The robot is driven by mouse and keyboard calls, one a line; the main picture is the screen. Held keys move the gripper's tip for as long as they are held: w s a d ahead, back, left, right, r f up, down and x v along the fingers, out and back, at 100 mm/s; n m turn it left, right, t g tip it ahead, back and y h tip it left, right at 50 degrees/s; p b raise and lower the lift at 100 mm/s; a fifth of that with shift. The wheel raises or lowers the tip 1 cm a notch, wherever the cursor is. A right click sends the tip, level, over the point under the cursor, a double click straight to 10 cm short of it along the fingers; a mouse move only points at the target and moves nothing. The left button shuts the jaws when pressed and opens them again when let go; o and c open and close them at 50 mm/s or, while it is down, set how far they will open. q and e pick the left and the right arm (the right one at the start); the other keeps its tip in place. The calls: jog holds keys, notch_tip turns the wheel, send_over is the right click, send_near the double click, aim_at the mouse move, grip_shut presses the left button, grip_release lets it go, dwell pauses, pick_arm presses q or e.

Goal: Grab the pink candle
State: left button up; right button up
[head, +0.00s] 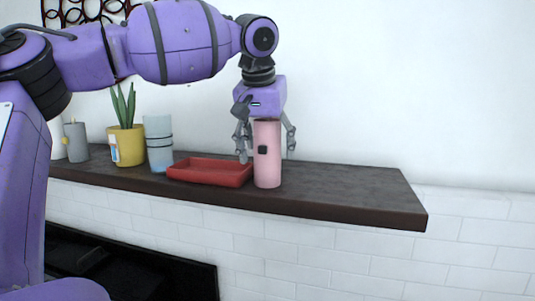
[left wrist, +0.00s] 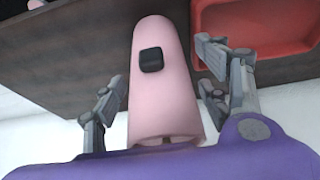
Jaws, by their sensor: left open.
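The pink candle (head: 267,160) stands upright on the dark shelf near its front edge, with a small black square on its side. My left gripper (head: 265,145) is above and around it, pointing down, with a finger showing on each side of the candle. In the left wrist view the pink candle (left wrist: 163,90) lies between the two spread fingers of the left gripper (left wrist: 165,90), with gaps on both sides. The gripper is open. My right gripper is not in view.
A red tray (head: 210,172) sits just left of the candle, close to one finger. Further left stand blue cups (head: 159,145), a yellow pot with a plant (head: 127,146) and a grey candle (head: 76,142). The dark shelf (head: 350,188) is clear to the right. A white wall is behind.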

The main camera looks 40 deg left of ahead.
pick_arm(q)
jog(key=shift+r, duration=0.1)
jog(key=c, duration=1.3)
